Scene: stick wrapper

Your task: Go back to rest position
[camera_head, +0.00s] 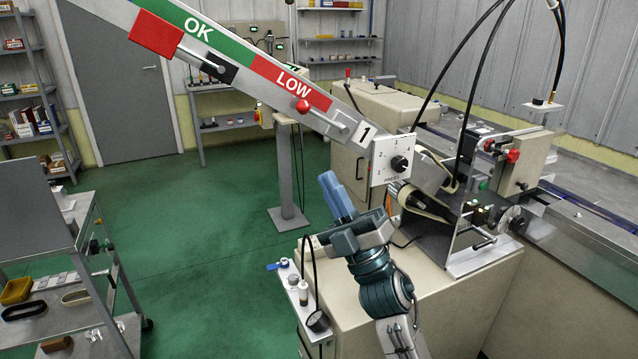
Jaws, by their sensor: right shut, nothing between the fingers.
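My right gripper (336,192) is in front of the machine, left of the dial panel, with its blue fingers pointing up and slightly left. The fingers are together and hold nothing. My right arm comes up from the bottom of the picture. The stick wrapper machine (400,285) has a cream base. A white panel with a black selector knob (399,164) sits just right of the gripper. A slanted bar with a green OK part and a red LOW part (290,84) runs above the gripper to the upper left. My left gripper is not in view.
A small side shelf (294,290) with small items is on the machine's left, below the gripper. A grey cart (75,225) with trays stands at the left. A post (288,170) rises behind. Green floor (200,245) lies open between cart and machine. A conveyor (590,225) runs at the right.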

